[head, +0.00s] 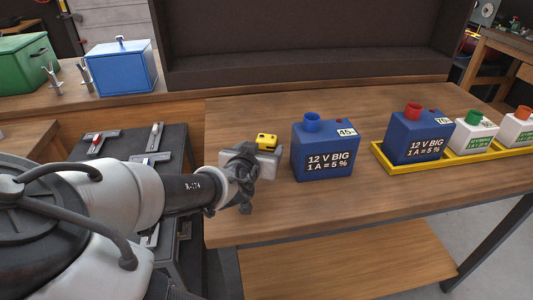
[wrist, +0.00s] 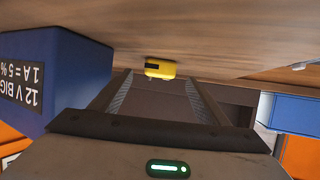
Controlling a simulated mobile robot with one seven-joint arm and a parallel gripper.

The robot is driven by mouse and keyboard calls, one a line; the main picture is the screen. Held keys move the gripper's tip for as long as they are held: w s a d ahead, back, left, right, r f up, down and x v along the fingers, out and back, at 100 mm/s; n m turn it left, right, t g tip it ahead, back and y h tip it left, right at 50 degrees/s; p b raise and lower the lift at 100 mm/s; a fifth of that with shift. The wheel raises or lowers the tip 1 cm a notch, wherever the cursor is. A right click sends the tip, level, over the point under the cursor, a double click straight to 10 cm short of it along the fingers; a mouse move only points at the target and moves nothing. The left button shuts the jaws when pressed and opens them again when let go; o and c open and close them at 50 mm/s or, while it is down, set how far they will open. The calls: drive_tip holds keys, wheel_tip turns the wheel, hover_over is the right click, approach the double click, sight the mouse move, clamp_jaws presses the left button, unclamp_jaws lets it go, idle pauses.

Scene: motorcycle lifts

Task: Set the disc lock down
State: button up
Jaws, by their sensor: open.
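The disc lock is a small yellow block with a dark patch (head: 266,139), near the left part of the wooden workbench. In the wrist view the disc lock (wrist: 160,68) shows against the bench top, just beyond and between the fingertips. My gripper (head: 264,154) is low over the bench, left of a blue battery box. In the wrist view my gripper (wrist: 161,78) is open, with a finger on each side of the lock's line. I cannot tell whether a finger touches the lock.
The blue "12 V BIG" box (head: 325,153) stands close right of my gripper. A yellow tray (head: 382,160) holds another blue box and smaller white ones further right. The wooden bench top (head: 370,210) is clear in front. A dark panel rises behind.

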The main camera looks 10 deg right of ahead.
sight(265, 141)
drive_tip(key=b+x, duration=0.4)
drive_tip(key=x, duration=0.1)
drive_tip(key=shift+w+d+b, duration=0.15)
drive_tip(key=shift+w+b, duration=0.1)
drive_tip(key=shift+b, duration=0.1)
drive_tip(key=shift+w+r, duration=0.2)
drive_tip(key=shift+w, duration=0.05)
drive_tip(key=shift+c, duration=0.2)
